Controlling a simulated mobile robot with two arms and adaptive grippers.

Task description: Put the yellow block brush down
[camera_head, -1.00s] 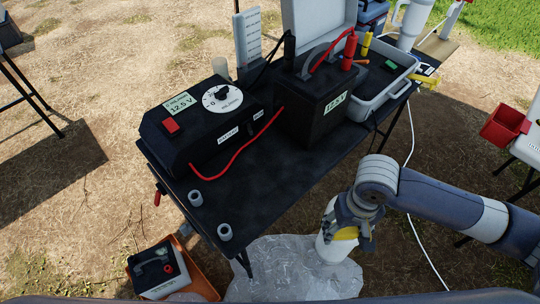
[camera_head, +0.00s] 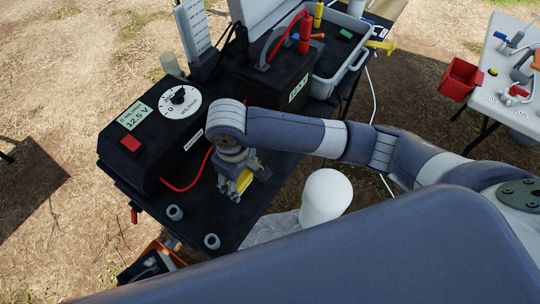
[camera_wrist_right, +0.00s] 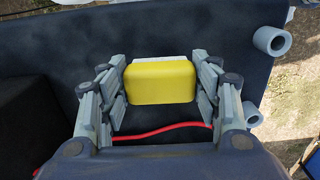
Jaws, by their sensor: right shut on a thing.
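The yellow block brush (camera_wrist_right: 160,82) is between the fingers of my right gripper in the right wrist view, with a pale strip along its far edge. My right gripper (camera_wrist_right: 160,95) is shut on it, fingers on both short sides. In the head view the right gripper (camera_head: 238,180) is over the front part of the black table (camera_head: 225,215), and the brush (camera_head: 244,181) shows as a small yellow patch. I cannot tell whether the brush touches the table top. My left gripper is not in view.
A black pump controller (camera_head: 150,135) and a black battery (camera_head: 275,80) stand behind the gripper. A red cable (camera_head: 190,186) runs close by. Two grey rings (camera_head: 174,212) (camera_head: 212,241) sit near the front edge. A white cylinder (camera_head: 326,195) stands beside the table.

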